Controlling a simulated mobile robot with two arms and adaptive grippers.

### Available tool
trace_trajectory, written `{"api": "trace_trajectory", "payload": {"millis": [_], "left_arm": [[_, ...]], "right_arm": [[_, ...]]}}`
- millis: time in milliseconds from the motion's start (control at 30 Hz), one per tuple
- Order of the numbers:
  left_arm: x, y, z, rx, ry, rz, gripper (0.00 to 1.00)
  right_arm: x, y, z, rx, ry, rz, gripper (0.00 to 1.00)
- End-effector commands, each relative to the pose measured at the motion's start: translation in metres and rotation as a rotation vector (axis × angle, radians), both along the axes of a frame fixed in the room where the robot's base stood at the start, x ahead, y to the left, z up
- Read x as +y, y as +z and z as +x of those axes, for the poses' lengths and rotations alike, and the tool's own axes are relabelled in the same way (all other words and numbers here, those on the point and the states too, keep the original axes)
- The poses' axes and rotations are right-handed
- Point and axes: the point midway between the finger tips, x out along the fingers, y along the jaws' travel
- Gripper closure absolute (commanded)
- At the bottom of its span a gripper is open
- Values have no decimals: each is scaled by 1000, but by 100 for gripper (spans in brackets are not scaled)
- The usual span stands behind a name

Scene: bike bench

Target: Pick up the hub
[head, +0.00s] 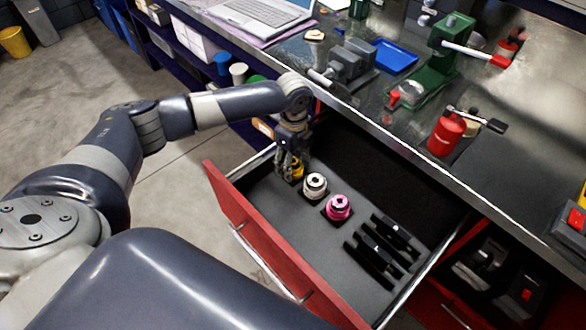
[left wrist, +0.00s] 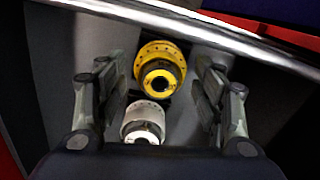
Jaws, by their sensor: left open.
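Three hubs stand in a row in the open drawer: a yellow hub (head: 297,170), a white hub (head: 314,186) and a pink hub (head: 338,207). My left gripper (head: 287,165) is open and points down into the drawer at the yellow hub, partly covering it in the head view. In the left wrist view, the yellow hub (left wrist: 160,70) lies between and beyond the open fingers of the gripper (left wrist: 162,100). The white hub (left wrist: 143,122) shows nearer the palm, its lower part cut off by the gripper body. The pink hub is hidden there. My right gripper is not in view.
The red-fronted drawer (head: 245,222) has dark lining and several black tools (head: 382,250) at its right. The bench edge (head: 400,147) overhangs behind it.

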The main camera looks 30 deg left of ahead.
Motion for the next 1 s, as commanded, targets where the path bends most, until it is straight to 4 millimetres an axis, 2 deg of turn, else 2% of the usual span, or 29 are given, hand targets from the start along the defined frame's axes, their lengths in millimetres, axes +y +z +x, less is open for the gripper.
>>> {"api": "trace_trajectory", "payload": {"millis": [167,400,667,767,867,1000], "left_arm": [[0,0,0,0,0,0,38],[0,0,0,0,0,0,90],[0,1,0,0,0,0,91],[0,7,0,-1,-1,0,91],[0,22,1,-4,-1,-1,91],[0,51,1,-5,-1,-1,91]], "right_arm": [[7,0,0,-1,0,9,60],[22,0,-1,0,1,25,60],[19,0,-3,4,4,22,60],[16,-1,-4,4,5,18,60],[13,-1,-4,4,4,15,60],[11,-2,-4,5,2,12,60]]}}
